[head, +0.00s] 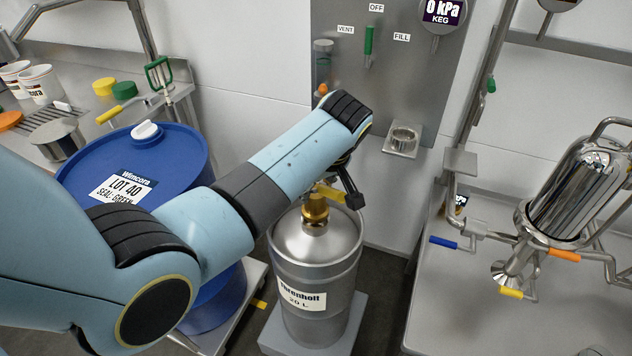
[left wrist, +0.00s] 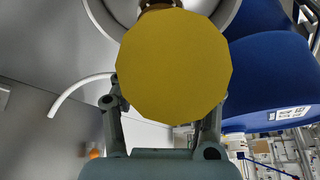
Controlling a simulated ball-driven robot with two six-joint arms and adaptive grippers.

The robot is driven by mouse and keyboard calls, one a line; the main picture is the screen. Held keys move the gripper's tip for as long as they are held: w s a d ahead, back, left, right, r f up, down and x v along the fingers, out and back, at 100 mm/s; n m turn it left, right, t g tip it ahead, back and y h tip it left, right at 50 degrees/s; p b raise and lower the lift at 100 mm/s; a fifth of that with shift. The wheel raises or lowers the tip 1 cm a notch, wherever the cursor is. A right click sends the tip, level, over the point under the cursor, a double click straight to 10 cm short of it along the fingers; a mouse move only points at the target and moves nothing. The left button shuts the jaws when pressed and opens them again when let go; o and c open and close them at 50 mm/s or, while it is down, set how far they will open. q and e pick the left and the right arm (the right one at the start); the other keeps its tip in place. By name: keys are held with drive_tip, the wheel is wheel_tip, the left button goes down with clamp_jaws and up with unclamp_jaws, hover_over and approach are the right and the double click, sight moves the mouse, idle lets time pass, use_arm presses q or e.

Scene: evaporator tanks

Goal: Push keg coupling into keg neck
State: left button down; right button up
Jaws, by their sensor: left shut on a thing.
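The steel keg (head: 325,258), labelled 20 L, stands upright on a grey base. The brass keg coupling (head: 316,207) is upright at the top centre of the keg, over the neck; I cannot tell how deep it sits. My left gripper (head: 338,193) is at the coupling's yellow top, reaching in from above. In the left wrist view the coupling's yellow disc (left wrist: 174,66) fills the space between the fingers, and the left gripper (left wrist: 168,108) is shut on it. Brass shows behind the disc, above the keg top (left wrist: 226,14); the neck is hidden. My right gripper is not in view.
A blue drum (head: 100,165) stands close to the left of the keg. Behind is a steel panel (head: 340,105) with a green handle and a cup-shaped holder (head: 403,140). A steel bench (head: 480,300) with piping and a shiny vessel (head: 580,195) is at the right.

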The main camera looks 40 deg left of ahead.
use_arm(q)
drive_tip(key=shift+f, duration=0.6)
drive_tip(key=shift+f+b, duration=0.5)
drive_tip(key=c, duration=0.6)
unclamp_jaws()
wheel_tip(320, 180, up, 7)
drive_tip(key=p, duration=0.7)
drive_tip(key=shift+p, duration=0.3)
